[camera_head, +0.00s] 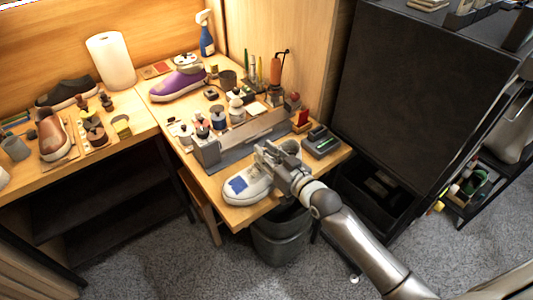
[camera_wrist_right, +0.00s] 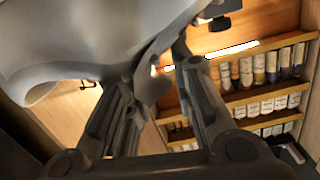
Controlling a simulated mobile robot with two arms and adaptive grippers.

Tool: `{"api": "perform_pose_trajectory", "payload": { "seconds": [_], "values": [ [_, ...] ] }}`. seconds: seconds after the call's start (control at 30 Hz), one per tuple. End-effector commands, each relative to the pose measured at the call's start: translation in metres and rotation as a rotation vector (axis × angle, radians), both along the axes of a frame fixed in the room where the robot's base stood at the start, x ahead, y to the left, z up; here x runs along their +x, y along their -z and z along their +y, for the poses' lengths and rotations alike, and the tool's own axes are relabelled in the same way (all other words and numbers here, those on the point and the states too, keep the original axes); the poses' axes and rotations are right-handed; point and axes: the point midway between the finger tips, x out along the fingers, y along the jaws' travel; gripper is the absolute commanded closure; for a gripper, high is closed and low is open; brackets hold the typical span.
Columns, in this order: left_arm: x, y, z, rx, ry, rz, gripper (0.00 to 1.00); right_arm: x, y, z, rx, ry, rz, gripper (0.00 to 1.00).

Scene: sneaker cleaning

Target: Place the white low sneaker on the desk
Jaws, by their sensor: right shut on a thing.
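The white low sneaker (camera_head: 241,188), with a blue patch near its toe, is at the front edge of the wooden desk (camera_head: 238,216). My right gripper (camera_head: 266,160) is shut on the sneaker's rear part and hides some of it. I cannot tell whether the sole touches the desk top. In the right wrist view the sneaker (camera_wrist_right: 90,38) is a large pale shape at the upper left, beside the fingers of the right gripper (camera_wrist_right: 158,80). My left gripper is not in view.
A grey tray (camera_head: 250,142) with bottles behind it lies just behind the sneaker. A dark box (camera_head: 321,142) is to the right. A purple shoe (camera_head: 178,86) and a paper roll (camera_head: 110,61) stand farther back. A grey bin (camera_head: 279,238) is below the front edge.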

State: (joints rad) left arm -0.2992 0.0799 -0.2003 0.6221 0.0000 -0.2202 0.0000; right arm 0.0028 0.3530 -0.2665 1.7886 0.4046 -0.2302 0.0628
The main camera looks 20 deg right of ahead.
Motion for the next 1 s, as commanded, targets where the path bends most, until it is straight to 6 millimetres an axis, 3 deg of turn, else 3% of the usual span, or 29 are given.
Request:
{"api": "perform_pose_trajectory", "payload": {
  "seconds": [0.03, 0.2, 0.57, 0.77, 1.0],
  "values": [
    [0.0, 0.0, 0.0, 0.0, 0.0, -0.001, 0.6, 0.0, 0.001, 0.0, -0.001, 0.0, 0.002, 0.75],
    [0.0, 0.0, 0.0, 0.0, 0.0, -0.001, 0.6, 0.0, 0.0, 0.0, 0.0, 0.0, 0.001, 0.55],
    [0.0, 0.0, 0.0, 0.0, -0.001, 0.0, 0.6, -0.003, 0.001, -0.001, -0.001, 0.001, 0.002, 0.55],
    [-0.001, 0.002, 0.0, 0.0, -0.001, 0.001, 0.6, -0.026, -0.001, -0.009, -0.002, 0.0, 0.002, 0.55],
    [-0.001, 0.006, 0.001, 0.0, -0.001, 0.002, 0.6, -0.069, -0.006, -0.024, 0.0, 0.0, 0.004, 0.55]
  ]
}}
